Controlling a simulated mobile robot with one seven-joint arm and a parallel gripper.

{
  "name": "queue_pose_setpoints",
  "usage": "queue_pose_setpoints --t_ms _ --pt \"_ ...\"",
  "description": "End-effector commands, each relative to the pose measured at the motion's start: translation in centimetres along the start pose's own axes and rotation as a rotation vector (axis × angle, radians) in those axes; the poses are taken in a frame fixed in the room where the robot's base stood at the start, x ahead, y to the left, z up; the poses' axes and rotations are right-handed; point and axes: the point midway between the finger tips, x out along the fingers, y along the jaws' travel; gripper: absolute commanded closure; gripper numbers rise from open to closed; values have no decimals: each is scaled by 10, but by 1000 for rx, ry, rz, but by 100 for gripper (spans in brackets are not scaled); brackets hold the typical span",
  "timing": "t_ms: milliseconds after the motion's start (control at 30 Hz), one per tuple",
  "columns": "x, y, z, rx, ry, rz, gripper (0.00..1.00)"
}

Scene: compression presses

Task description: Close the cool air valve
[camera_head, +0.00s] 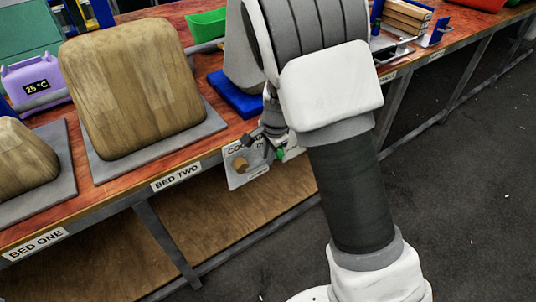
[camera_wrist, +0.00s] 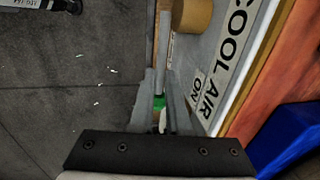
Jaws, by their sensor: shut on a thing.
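The cool air valve is on a pale panel (camera_head: 236,181) at the table's front edge, right of the BED TWO label. The panel (camera_wrist: 208,72) reads COOL AIR and ON in the wrist view. A tan round fitting (camera_head: 240,163) sticks out of it, and this fitting (camera_wrist: 193,14) is at the top of the wrist view. My gripper (camera_head: 275,143) is at the panel's right side. In the wrist view my gripper (camera_wrist: 161,100) is shut on the valve's green handle (camera_wrist: 159,103), which shows between the fingers. The fingers hide most of the handle.
A wooden block (camera_head: 130,85) on a grey plate stands behind BED TWO, with a smaller block (camera_head: 22,155) at BED ONE. A blue base (camera_head: 236,96) is on the table behind the panel. The floor (camera_head: 465,200) in front is clear.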

Motion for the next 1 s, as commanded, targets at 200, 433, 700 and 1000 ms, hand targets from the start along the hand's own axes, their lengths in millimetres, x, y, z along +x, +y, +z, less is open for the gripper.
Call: queue_pose_setpoints --t_ms 200,433,700,1000 --pt "0 0 0 0 -1 1 100" --pt "0 1 0 0 -1 1 100" --pt "0 1 0 0 -1 2 100" --pt "4 1 -2 11 -38 1 100"
